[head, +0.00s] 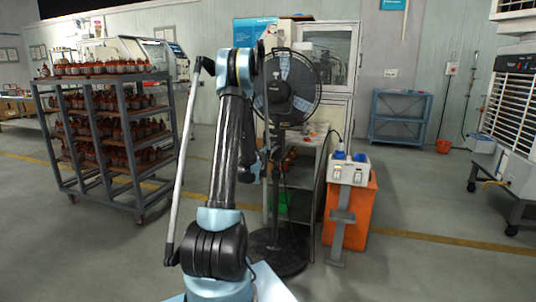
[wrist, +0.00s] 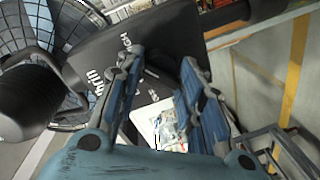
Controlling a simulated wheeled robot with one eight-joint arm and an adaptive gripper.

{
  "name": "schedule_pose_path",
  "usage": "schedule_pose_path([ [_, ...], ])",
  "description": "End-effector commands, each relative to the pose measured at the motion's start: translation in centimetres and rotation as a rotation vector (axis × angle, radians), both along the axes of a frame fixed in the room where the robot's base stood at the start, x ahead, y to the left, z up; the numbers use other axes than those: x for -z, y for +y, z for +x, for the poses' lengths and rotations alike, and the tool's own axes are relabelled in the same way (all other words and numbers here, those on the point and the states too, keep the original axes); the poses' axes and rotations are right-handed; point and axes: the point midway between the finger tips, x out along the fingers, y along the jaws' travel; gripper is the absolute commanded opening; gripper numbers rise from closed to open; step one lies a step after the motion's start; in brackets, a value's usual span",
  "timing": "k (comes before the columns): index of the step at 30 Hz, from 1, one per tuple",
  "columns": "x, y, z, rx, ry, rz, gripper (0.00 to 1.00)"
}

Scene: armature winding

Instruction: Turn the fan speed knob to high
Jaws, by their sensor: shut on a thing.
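The black pedestal fan (head: 287,88) stands behind my arm, its round base on the floor. In the wrist view its black control box (wrist: 180,32) tilts across the top, with white lettering on its face. My gripper (wrist: 160,62) is at that face, its two blue fingers on either side of a small dark part, the fan speed knob. The knob is mostly hidden by the fingers and blends into the black box, so its setting cannot be read. In the head view the gripper is largely hidden at the fan's column.
A cart (head: 108,130) with shelves of copper-coloured parts stands at left. A grey post with a white switch box (head: 349,167) and an orange bin (head: 362,210) stand right of the fan. An air cooler (head: 510,110) is at far right. The floor between is clear.

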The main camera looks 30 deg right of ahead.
Motion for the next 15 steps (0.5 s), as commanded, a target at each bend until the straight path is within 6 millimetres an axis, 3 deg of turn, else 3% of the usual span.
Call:
schedule_pose_path([
  [15, 0.10, -0.23, -0.26, 0.007, -0.101, 0.088, 0.11],
])
